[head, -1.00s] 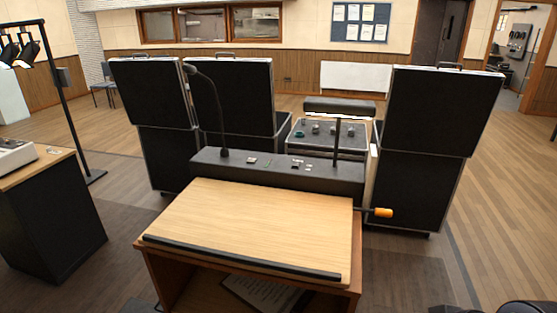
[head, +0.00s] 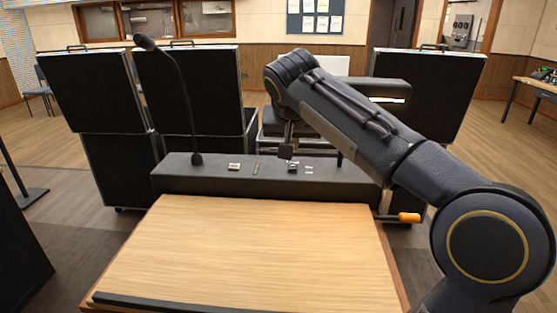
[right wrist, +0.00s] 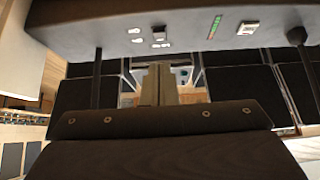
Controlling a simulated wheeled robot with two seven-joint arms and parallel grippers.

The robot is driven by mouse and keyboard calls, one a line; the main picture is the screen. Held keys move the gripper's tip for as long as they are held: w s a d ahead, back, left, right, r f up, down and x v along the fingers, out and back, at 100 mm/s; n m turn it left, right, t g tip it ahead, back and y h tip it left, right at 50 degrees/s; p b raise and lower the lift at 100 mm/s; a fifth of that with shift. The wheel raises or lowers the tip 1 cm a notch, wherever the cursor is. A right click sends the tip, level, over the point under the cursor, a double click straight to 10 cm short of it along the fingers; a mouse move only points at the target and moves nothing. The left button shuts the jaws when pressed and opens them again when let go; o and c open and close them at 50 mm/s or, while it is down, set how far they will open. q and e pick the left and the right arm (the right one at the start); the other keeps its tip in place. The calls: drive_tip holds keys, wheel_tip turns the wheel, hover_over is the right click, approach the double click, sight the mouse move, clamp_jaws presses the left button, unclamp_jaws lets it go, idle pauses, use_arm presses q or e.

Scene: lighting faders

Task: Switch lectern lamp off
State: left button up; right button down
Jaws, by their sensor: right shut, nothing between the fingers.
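The lectern has a slanted wooden top (head: 240,245) with a dark control panel (head: 210,180) behind it. The panel carries a small switch (head: 292,168) with white labels beside it, a red-green indicator strip (head: 256,168) and a pale rocker (head: 234,166). The lectern lamp (head: 370,88) is a dark bar with a bright lit strip, partly hidden by my right arm. My right gripper (head: 286,151) is shut and empty, just above and behind the small switch. In the right wrist view its fingers (right wrist: 160,85) point towards that switch (right wrist: 160,41), apart from it. My left gripper is out of view.
A gooseneck microphone (head: 185,95) rises from the panel's left. An orange-tipped handle (head: 408,217) sticks out at the lectern's right side. Black flight cases (head: 85,90) stand behind. The wooden top is clear.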

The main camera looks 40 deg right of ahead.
sight(293, 168)
drive_tip(key=shift+s, duration=0.1)
drive_tip(key=x, duration=1)
drive_tip(key=shift+d, duration=0.1)
drive_tip(key=shift+f+b, duration=0.4)
drive_tip(key=shift+b, duration=0.1)
drive_tip(key=shift+s+r, duration=0.1)
drive_tip(key=shift+r, duration=0.1)
drive_tip(key=shift+r+p, duration=0.75)
drive_tip(key=shift+p, duration=0.05)
